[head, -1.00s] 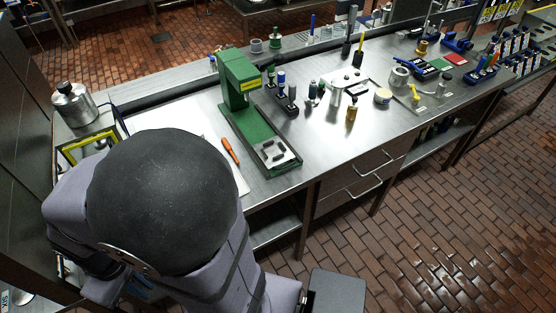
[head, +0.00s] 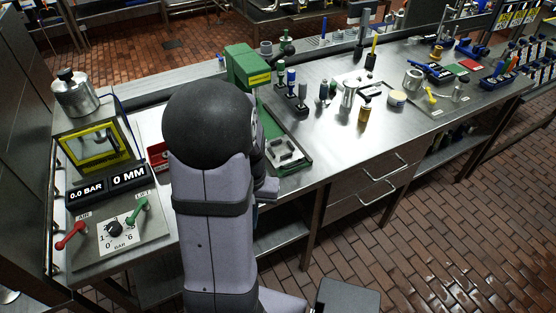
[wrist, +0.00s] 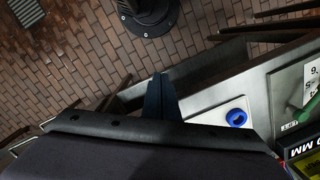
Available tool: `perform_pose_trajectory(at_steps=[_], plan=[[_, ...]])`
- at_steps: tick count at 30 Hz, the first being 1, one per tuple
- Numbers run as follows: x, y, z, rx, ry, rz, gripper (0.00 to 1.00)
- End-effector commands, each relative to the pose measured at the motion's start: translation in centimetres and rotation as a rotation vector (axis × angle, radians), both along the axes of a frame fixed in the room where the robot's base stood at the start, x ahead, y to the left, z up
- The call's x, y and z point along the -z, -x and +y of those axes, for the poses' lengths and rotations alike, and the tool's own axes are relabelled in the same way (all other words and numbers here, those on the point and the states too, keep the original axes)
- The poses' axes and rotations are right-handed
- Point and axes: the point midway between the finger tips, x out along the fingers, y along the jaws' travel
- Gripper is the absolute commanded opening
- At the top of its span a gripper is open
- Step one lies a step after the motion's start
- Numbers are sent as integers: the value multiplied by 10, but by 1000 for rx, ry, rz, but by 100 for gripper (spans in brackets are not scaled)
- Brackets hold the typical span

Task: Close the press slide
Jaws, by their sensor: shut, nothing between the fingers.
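The green press (head: 247,66) stands on the steel bench in the head view, partly behind my arm. Its slide (head: 284,151), a metal tray with a dark-edged recess, lies at the front end of the green base, out in front of the column. My arm covers the left part of the base. My gripper's fingers are hidden in the head view. In the wrist view my gripper (wrist: 160,92) is shut and empty, with its dark fingers together over the bench edge and brick floor. The slide does not show there.
A panel with red and green levers (head: 138,210) and displays reading 0.0 BAR and 0 MM (head: 110,187) stands at left. A red box (head: 157,154) is beside my arm. Bottles and tools stand right of the press. The wrist view shows a blue round part (wrist: 237,117).

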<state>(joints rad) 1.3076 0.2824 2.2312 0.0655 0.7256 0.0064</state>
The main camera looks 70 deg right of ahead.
Motion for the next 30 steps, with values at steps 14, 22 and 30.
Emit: perform_pose_trajectory(at_steps=[14, 22, 30], plan=[[-15, 48, -159, 923, 120, -128, 0], [-66, 31, -220, 1491, 110, -272, 0], [-84, 20, -232, 2100, -71, -331, 0]])
